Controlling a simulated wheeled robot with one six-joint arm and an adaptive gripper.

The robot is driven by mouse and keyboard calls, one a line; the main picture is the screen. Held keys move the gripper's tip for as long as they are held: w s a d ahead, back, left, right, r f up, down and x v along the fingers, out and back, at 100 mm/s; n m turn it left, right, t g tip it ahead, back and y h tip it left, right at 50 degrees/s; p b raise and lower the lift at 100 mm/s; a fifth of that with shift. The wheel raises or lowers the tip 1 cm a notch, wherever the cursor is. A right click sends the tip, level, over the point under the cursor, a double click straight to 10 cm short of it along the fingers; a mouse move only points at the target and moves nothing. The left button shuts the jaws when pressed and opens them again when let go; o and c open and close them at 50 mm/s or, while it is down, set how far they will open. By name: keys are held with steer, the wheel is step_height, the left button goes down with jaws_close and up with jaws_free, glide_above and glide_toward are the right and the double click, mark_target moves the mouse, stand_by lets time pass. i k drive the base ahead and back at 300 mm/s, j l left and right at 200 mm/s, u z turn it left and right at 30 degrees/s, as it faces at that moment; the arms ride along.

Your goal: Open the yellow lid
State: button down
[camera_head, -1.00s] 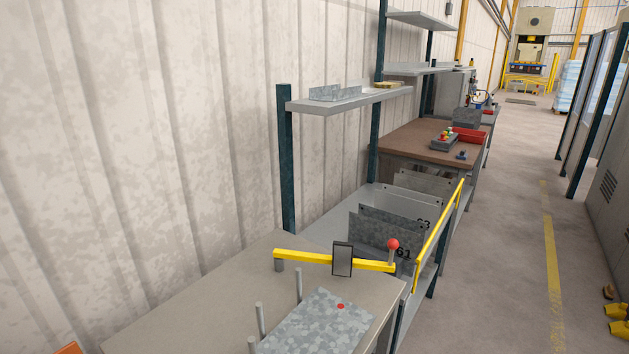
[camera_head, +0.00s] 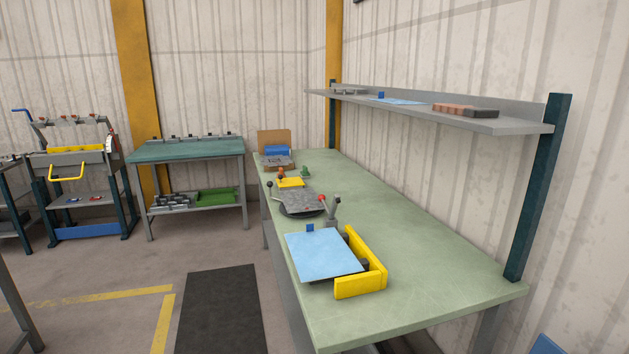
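Several yellow things show, and I cannot tell for sure which is the lid. A small flat yellow plate (camera_head: 290,183) lies on the green bench, beside an orange-red knob. A yellow L-shaped guard (camera_head: 371,265) stands at the near part of the bench, along the edge of a light blue sheet (camera_head: 322,254). At the far left, a bending machine (camera_head: 78,185) has a yellow front part (camera_head: 83,157) and a yellow loop handle (camera_head: 67,172). My gripper is not in view.
The green bench (camera_head: 430,285) runs along the right wall under a grey shelf (camera_head: 440,112). A teal-topped table (camera_head: 188,149) stands at the back. A dark mat (camera_head: 220,312) lies on the floor, which is largely clear left of the bench.

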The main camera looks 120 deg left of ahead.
mark_target(282, 182)
steer(key=u, duration=3.6)
steer(key=i+j, duration=0.1)
